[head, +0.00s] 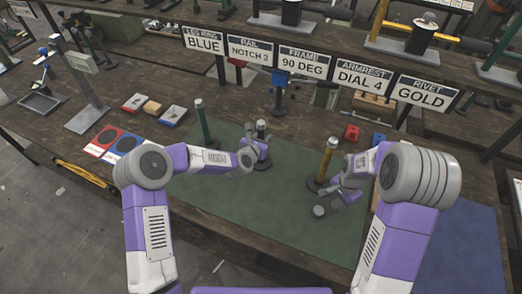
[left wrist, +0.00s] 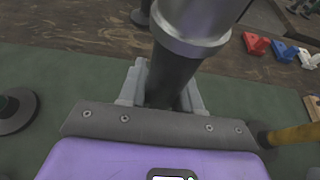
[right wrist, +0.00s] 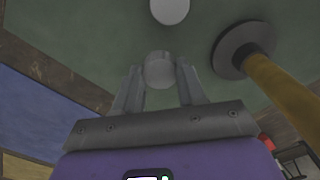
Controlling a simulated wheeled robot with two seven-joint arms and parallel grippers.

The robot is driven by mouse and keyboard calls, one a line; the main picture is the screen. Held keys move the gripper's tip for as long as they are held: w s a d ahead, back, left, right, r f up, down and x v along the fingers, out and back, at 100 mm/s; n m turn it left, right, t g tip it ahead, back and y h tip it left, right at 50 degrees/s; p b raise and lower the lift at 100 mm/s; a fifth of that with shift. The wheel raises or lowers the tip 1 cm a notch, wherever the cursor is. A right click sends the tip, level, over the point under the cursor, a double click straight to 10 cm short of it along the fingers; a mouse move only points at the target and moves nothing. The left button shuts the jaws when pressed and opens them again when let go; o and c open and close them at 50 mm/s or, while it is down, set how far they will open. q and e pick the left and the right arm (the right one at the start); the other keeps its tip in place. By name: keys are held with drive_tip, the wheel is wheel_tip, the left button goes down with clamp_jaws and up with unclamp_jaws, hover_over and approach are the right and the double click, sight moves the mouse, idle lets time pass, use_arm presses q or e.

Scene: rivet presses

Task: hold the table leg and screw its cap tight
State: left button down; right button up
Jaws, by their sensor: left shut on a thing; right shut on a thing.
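A dark table leg (head: 261,130) with a silver-grey upper end stands on the green mat. In the left wrist view the leg (left wrist: 174,72) rises between the fingers, with a wide silver collar (left wrist: 195,43) above them. My left gripper (head: 258,150) is shut on the leg's dark shaft. My right gripper (head: 333,201) is right of the leg and low over the mat, beside the yellow leg. In the right wrist view it is shut on a small round grey cap (right wrist: 159,70). A second pale grey round piece (head: 319,211) is just beyond those fingertips on the mat; it also shows in the right wrist view (right wrist: 170,9).
A yellow leg (head: 326,162) stands on a round base close to my right gripper. A green leg (head: 202,123) stands left of my left gripper. A blue-topped stand (head: 278,92) is behind. Signs such as RIVET GOLD (head: 418,94) line the shelf. The front of the green mat (head: 270,215) is clear.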

use_arm(q)
drive_tip(key=shift+r, duration=0.1)
wheel_tip(320, 180, up, 10)
drive_tip(key=p, duration=0.1)
use_arm(e)
drive_tip(key=shift+r, duration=0.6)
